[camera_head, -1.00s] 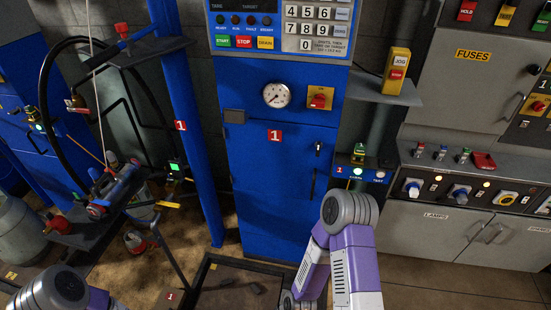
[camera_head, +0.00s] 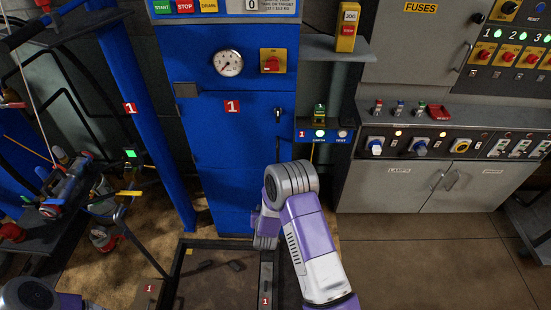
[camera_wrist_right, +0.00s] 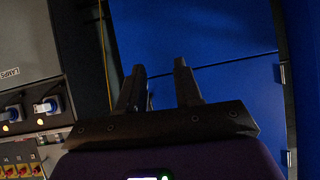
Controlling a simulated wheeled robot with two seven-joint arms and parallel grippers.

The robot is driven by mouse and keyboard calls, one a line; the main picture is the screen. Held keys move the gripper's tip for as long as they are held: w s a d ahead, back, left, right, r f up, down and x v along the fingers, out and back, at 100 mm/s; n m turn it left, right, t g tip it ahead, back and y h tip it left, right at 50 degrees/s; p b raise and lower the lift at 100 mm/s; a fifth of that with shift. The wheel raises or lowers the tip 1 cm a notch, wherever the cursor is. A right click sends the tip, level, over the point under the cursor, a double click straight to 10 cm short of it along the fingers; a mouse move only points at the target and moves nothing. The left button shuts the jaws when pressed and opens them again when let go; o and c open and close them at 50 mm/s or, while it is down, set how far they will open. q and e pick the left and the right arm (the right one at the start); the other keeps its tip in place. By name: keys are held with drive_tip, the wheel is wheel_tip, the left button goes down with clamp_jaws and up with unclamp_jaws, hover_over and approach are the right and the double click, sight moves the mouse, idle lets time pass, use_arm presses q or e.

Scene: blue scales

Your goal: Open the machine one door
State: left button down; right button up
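The machine one door (camera_head: 232,140) is a blue panel with a red "1" label, and it looks closed. A dark latch (camera_head: 278,114) sits at its upper right edge, with a thin upright handle below it. My right arm rises in front of the cabinet's lower right in the head view, and its gripper is hidden there. In the right wrist view my right gripper (camera_wrist_right: 160,88) has its two fingers apart with nothing clearly held. Blue panels with a seam (camera_wrist_right: 225,62) lie beyond the fingertips. My left gripper is out of view; only part of the left arm shows at lower left.
A dark low tray (camera_head: 210,290) lies on the floor before the cabinet. A blue post (camera_head: 140,130) and a cluttered stand (camera_head: 75,200) are at left. A grey cabinet (camera_head: 400,195) with switches stands at right. The floor at lower right is clear.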

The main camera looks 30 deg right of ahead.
sight(277, 156)
drive_tip(key=w+d+r+m+t+h+b, duration=0.1)
drive_tip(key=w+d+r+h, duration=0.1)
drive_tip(key=w+d+r, duration=0.1)
drive_tip(key=w+d+r+t+h+b, duration=0.1)
drive_tip(key=w+d+r+h, duration=0.1)
drive_tip(key=w+d+r, duration=0.2)
drive_tip(key=w+d+r+m+t+h+b, duration=0.1)
drive_tip(key=w+d+r+h, duration=0.2)
drive_tip(key=w+d+r, duration=0.1)
drive_tip(key=shift+w+d+r+m, duration=0.1)
drive_tip(key=shift+d+r+m, duration=0.2)
drive_tip(key=shift+d+r, duration=0.05)
drive_tip(key=shift+x, duration=0.8)
drive_tip(key=shift+r, duration=0.1)
drive_tip(key=shift+c, duration=0.2)
clamp_jaws()
